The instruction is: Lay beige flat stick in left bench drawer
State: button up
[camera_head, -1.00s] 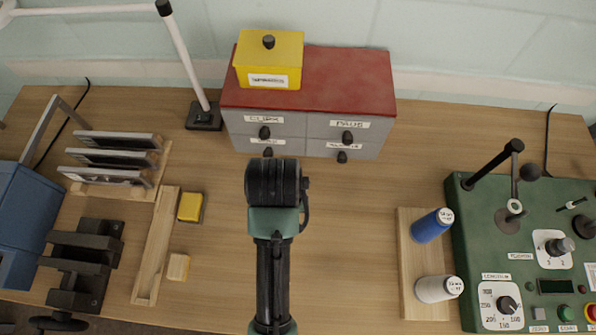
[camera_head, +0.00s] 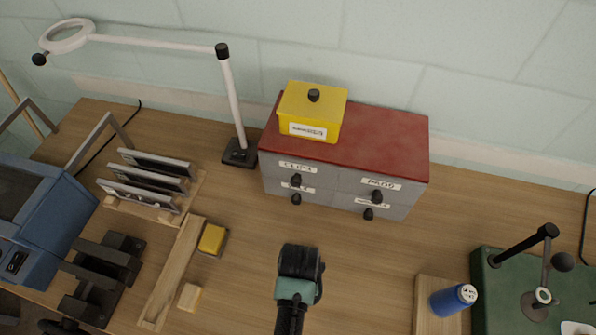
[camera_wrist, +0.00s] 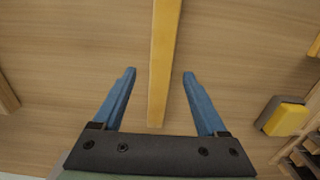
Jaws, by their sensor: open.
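The beige flat stick (camera_wrist: 164,50) shows in the wrist view as a long strip from the top edge down to between my fingers. It appears to lie on the bench top. My gripper (camera_wrist: 160,73) is open, with one blue finger on each side of the stick and a gap on both sides. In the head view my own arm blocks the stick and the fingers. I cannot make out a left bench drawer under the bench top in either view.
A grey cabinet (camera_head: 330,191) with a red top and small shut drawers stands at the back, a yellow box (camera_head: 311,113) on it. A yellow block (camera_head: 212,239), wooden block (camera_head: 189,297) and long wooden tray (camera_head: 172,275) lie left.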

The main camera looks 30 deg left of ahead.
jog(key=shift+w+a+f, duration=0.1)
jog(key=shift+f, duration=1.35)
grip_shut()
